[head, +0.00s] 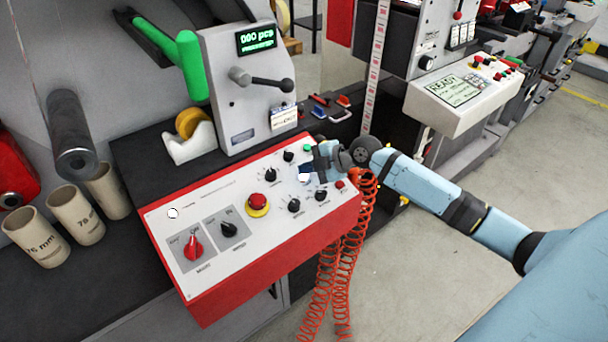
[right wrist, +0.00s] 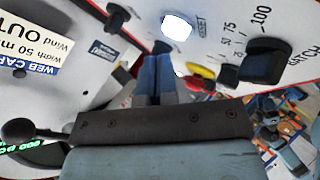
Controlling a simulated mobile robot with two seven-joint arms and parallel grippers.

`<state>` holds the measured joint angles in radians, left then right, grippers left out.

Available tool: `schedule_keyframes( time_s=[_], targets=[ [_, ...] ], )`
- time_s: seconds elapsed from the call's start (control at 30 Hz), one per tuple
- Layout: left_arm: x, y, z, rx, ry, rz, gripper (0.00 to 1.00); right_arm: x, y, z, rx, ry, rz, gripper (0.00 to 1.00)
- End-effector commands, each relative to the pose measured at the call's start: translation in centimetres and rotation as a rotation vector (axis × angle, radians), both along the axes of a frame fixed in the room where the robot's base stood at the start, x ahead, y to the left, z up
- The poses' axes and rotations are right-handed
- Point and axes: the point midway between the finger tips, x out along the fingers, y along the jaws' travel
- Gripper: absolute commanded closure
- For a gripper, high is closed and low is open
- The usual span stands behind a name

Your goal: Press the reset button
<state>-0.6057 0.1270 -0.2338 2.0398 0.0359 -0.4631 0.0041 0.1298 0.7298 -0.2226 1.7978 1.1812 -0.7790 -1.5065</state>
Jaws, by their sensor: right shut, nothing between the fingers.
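The reset button (right wrist: 176,26) is a bright white round button in the right wrist view, on the white panel face with the label RESET beside it. In the head view a white button (head: 304,177) shows right beside my right gripper, partly crowded by it. My right gripper (head: 316,166) is over the right part of the red and white control panel (head: 190,240). In the right wrist view its blue fingers (right wrist: 155,62) are shut together and empty, with tips a little short of the button in the picture. I cannot tell whether they touch the panel. My left gripper is out of view.
A red emergency stop (head: 259,203), black knobs and a red switch (head: 193,247) stand up from the panel. Behind it is a grey counter unit (head: 245,95) with a lever. Orange coiled hoses (head: 325,280) hang at the panel's right. Cardboard cores (head: 75,213) stand at left.

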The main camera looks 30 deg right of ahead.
Motion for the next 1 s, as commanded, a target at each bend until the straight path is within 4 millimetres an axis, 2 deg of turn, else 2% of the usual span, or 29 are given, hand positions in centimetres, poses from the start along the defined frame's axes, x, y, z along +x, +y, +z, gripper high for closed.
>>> schedule_keyframes(
  time_s=[0.73, 1.0],
  targets=[
    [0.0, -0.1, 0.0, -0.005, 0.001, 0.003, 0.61, 0.0, 0.0, 0.0, 0.000, 0.000, 0.000, 1.00],
    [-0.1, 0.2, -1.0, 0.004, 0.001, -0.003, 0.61, 0.2, 0.0, -0.8, 0.000, 0.000, 0.000, 1.00]
  ],
)
